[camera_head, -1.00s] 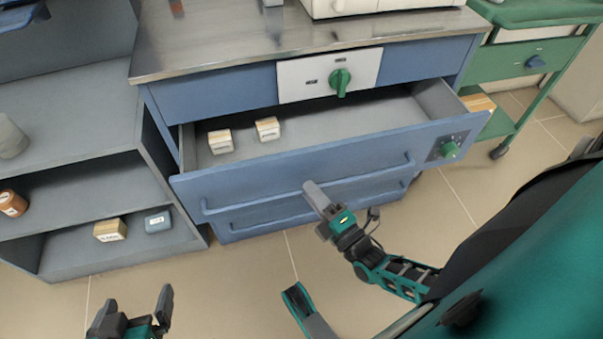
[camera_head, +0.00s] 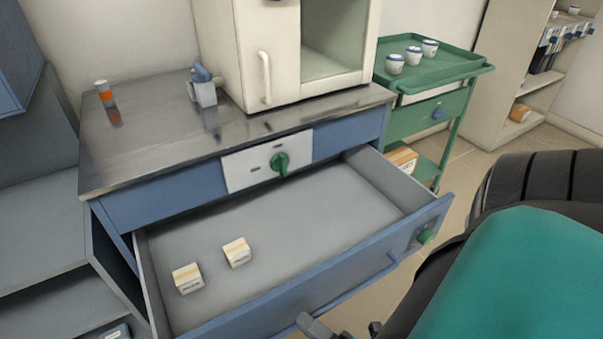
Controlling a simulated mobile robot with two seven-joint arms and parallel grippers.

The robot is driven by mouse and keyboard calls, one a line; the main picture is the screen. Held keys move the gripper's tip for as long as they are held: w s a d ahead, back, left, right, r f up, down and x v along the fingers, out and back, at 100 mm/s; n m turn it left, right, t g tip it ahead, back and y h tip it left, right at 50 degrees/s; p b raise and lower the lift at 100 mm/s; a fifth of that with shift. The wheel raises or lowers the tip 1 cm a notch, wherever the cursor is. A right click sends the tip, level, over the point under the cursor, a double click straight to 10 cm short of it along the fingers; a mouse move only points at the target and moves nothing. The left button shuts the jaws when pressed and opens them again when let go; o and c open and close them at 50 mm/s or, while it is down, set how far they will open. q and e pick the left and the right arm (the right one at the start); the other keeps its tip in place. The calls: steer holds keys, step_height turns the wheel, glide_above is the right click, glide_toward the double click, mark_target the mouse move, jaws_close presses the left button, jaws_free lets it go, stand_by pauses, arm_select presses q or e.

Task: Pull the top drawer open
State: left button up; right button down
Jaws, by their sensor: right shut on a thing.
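The blue top drawer (camera_head: 330,283) of the steel-topped cabinet is pulled far out, its grey inside showing. Two small cream boxes lie in it, one (camera_head: 187,278) at the left and one (camera_head: 237,252) to its right. My right gripper (camera_head: 322,327) is at the bottom edge of the view, against the drawer front, shut on the handle and partly cut off. My left gripper is out of view.
A white furnace (camera_head: 268,62) and a small orange-and-white bottle (camera_head: 105,95) stand on the steel top (camera_head: 150,130). A green trolley (camera_head: 465,68) with several white cups stands at the right. Grey open shelves (camera_head: 40,220) are at the left.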

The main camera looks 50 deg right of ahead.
steer(key=shift+s, duration=0.2)
steer(key=c, duration=1.1)
jaws_free()
steer(key=b+v, duration=0.1)
steer(key=v, duration=1.2)
